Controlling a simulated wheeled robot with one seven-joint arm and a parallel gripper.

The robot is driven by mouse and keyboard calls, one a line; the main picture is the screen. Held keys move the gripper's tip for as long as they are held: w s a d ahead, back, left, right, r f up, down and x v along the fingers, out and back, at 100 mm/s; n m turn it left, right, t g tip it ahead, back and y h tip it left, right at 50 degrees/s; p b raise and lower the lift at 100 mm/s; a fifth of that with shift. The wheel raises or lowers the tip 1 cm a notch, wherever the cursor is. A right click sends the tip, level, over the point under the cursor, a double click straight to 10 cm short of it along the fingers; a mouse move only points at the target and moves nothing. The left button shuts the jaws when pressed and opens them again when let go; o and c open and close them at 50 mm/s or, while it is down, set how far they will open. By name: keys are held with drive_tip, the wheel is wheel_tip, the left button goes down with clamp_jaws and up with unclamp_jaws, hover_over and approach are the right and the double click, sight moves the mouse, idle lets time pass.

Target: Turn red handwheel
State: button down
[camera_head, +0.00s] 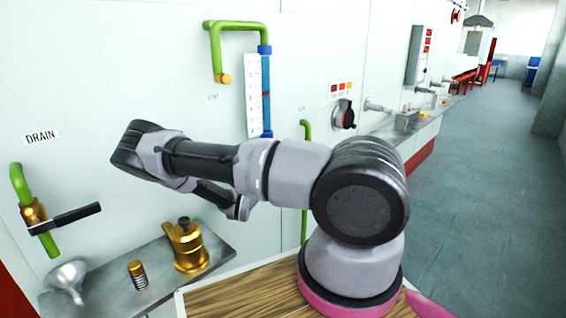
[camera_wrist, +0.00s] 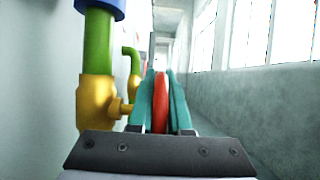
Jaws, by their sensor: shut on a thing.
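The red handwheel (camera_wrist: 160,103) shows edge-on in the wrist view, as a narrow red band. My gripper (camera_wrist: 160,76) has its two teal fingers on either side of the rim and is shut on it. A brass valve body (camera_wrist: 94,103) on a green pipe (camera_wrist: 99,42) stands just left of the fingers, with a short stem towards the wheel. In the head view my arm crosses the middle of the picture and hides the handwheel and the fingertips.
A drain valve with a black lever (camera_head: 70,217) is on the wall at left. A metal shelf (camera_head: 105,283) below holds a funnel (camera_head: 67,280), a spring-like brass part (camera_head: 137,273) and a brass pot (camera_head: 187,246). A blue gauge tube (camera_head: 266,95) is behind my arm. The floor (camera_head: 470,200) at right is clear.

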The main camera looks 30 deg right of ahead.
drive_tip(key=shift+s+a+h, duration=0.1)
drive_tip(key=shift+a+h, duration=0.1)
drive_tip(key=shift+h, duration=0.4)
drive_tip(key=c, duration=0.9)
unclamp_jaws()
drive_tip(key=shift+o, duration=0.2)
drive_tip(key=shift+d, duration=0.1)
